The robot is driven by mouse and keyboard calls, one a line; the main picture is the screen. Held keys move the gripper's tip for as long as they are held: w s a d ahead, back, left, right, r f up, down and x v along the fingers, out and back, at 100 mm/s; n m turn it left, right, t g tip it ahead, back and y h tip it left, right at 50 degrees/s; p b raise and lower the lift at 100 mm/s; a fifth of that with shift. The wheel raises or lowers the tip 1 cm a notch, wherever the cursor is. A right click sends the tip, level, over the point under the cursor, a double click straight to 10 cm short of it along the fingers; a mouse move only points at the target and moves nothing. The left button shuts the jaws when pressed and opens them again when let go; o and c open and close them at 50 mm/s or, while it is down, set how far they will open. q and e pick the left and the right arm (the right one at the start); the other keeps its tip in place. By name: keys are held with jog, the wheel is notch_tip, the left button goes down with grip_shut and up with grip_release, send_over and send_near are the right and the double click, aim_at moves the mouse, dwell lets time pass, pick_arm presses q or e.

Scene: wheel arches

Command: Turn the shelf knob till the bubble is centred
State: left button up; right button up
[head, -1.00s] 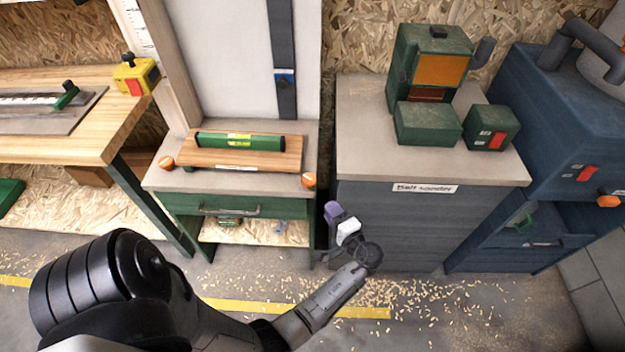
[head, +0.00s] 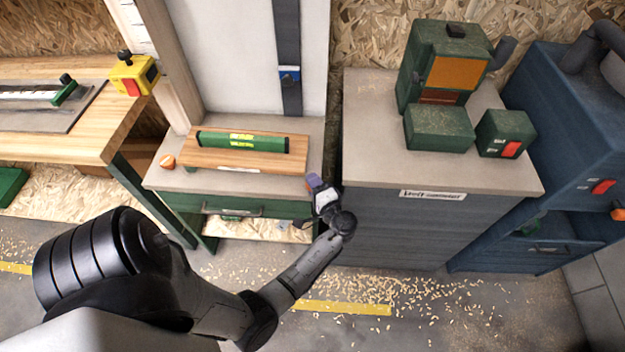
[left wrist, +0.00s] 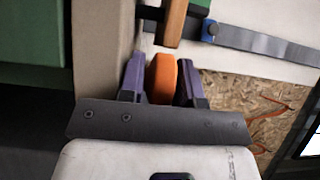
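A green spirit level (head: 215,138) with a yellow vial lies on the wooden shelf board (head: 285,162); its bubble is too small to read. One orange knob (head: 167,160) shows at the board's left front. The right orange knob is hidden behind my left gripper (head: 314,183) in the head view. In the left wrist view this orange knob (left wrist: 163,78) sits between the two purple fingers of my left gripper (left wrist: 161,72). The fingers stand apart around it, with narrow gaps seeming to show near the tips. My right gripper is not in view.
A grey-topped cabinet (head: 375,130) with green machine boxes stands close to the right of my left gripper. A wooden bench (head: 95,145) with a yellow box (head: 133,76) is at left. Wood shavings lie on the floor.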

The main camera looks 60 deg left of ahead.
pick_arm(q)
jog(key=shift+c, duration=0.5)
grip_shut()
jog(key=shift+m+t, duration=0.3)
jog(key=shift+t, duration=0.2)
